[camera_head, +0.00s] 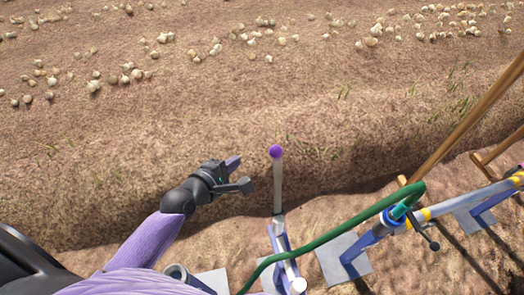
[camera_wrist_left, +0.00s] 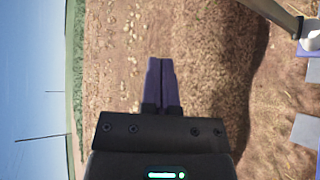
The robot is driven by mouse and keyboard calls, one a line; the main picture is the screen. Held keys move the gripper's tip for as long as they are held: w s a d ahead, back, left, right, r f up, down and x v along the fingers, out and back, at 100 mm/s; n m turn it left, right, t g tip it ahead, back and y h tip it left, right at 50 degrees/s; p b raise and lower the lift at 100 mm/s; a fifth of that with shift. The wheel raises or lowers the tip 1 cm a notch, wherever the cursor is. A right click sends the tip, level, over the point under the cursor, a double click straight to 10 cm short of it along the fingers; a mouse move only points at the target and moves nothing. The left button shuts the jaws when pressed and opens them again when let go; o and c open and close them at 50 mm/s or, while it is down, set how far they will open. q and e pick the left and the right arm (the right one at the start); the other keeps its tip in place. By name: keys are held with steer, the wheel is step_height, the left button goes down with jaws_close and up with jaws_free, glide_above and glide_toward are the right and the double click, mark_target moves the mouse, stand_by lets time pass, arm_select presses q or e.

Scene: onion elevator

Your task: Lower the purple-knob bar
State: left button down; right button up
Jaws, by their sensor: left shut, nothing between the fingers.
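The purple-knob bar (camera_head: 278,185) stands upright in the head view, a pale bar with a round purple knob (camera_head: 276,152) on top. Its lower end joins a blue and white bracket (camera_head: 281,243). My left gripper (camera_head: 242,172) is just left of the bar, near the height of the knob, and apart from it. Its fingers are shut and empty; they show side by side in the left wrist view (camera_wrist_left: 161,82). A pale bar reaches in at the top right of the wrist view; its knob is not seen there. My right gripper is not in view.
A green hose (camera_head: 335,231) curves right of the bar's foot to a blue and yellow pipe (camera_head: 458,205). Grey base plates (camera_head: 343,262) lie on the soil. Wooden poles (camera_head: 472,112) stand at the right. Onions (camera_head: 130,75) lie on the field behind, and the space above the knob is clear.

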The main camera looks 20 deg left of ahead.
arm_select(q)
steer(key=f+b+x, duration=0.1)
steer(key=b+x, duration=0.3)
steer(key=x, duration=0.5)
steer(key=d+r, duration=0.1)
steer(key=s+d+p, duration=0.1)
steer(key=d+r+p, duration=0.1)
steer(key=shift+s+d+r, duration=0.2)
steer(key=shift+s+r, duration=0.05)
steer(key=shift+r, duration=0.1)
